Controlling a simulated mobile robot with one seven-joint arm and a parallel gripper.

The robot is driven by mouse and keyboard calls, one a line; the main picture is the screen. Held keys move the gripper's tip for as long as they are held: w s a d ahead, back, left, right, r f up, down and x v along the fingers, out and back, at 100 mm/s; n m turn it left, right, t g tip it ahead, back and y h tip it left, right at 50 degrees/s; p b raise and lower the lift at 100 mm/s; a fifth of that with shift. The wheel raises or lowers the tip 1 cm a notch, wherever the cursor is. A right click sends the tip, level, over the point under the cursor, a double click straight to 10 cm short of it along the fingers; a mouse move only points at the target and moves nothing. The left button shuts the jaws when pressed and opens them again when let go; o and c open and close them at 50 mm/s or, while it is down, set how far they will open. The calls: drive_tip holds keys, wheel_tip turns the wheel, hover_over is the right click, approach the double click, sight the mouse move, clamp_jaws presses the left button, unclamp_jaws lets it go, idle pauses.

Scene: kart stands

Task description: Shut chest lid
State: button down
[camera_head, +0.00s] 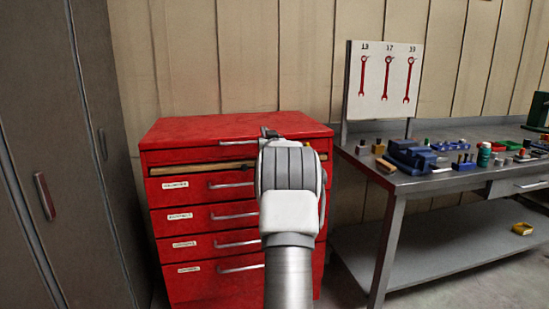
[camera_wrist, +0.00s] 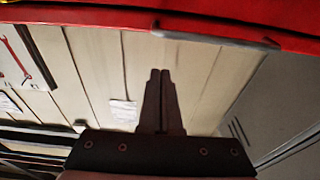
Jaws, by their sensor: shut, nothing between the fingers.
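The red chest (camera_head: 163,218) stands against the wall in the head view. Its lid (camera_head: 190,132) lies low and nearly level, with a grey handle bar (camera_head: 238,143) on its front edge. A dark and tan strip (camera_head: 200,169) shows between the lid front and the top drawer. My gripper (camera_head: 268,132) is at the lid's front edge, right of the handle's middle; my wrist hides the chest behind it. In the wrist view, the shut, empty fingers (camera_wrist: 160,73) point toward the red edge and handle bar (camera_wrist: 215,37). I cannot tell whether they touch.
A dark locker (camera_head: 75,150) stands close on the left. A metal workbench (camera_head: 440,183) with blue tools and small parts stands on the right. A white board (camera_head: 384,82) with red wrenches rises behind it. A little floor shows between chest and bench.

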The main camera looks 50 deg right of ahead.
drive_tip(key=s+a+f, duration=0.3)
drive_tip(key=s+f, duration=0.1)
drive_tip(key=f, duration=0.3)
drive_tip(key=shift+s+a, duration=0.3)
drive_tip(key=shift+s, duration=0.1)
